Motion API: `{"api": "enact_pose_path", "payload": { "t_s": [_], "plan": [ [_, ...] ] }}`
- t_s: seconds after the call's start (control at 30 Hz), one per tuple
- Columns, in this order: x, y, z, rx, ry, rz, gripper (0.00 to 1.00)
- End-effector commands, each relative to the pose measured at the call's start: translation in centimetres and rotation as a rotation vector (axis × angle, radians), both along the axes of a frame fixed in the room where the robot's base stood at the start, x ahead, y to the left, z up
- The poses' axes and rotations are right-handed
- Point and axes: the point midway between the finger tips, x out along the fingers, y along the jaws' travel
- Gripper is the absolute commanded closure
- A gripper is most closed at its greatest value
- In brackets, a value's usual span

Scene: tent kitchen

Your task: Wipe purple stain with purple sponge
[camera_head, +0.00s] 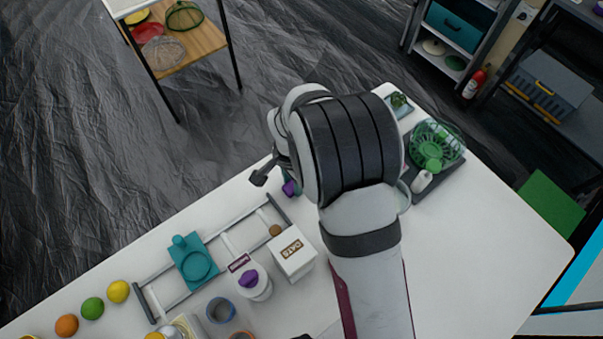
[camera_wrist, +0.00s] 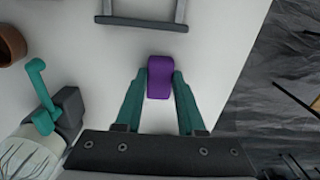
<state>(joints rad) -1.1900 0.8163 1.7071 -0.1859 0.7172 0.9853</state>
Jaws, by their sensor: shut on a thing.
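The purple sponge (camera_wrist: 160,78) is held between the two teal fingers of my gripper (camera_wrist: 161,88) in the wrist view, over the white table. In the head view a small part of the purple sponge (camera_head: 289,188) shows beside my wrist, near the table's far edge. My gripper (camera_head: 288,180) is mostly hidden behind my arm there. I see no purple stain in either view; my arm covers part of the table. I cannot tell whether the sponge touches the table.
On the white table (camera_head: 450,280), a grey rack (camera_head: 165,300) with a teal item (camera_head: 193,262), a white DATS box (camera_head: 293,254) and a purple-capped bottle (camera_head: 252,282) stand left of my arm. The table's right front is clear.

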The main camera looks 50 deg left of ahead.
Motion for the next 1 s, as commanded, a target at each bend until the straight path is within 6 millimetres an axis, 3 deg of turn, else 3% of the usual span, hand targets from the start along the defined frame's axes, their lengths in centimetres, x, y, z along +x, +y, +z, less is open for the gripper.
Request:
{"api": "enact_pose_path", "payload": {
  "t_s": [0.17, 0.9, 1.0],
  "plan": [
    [-1.2, 0.0, 0.0, -0.001, 0.001, -0.001, 1.00],
    [5.6, -0.1, 0.0, -0.001, 0.001, -0.002, 1.00],
    [5.8, 0.0, 1.1, 0.003, -0.002, 0.001, 1.00]
  ]
}}
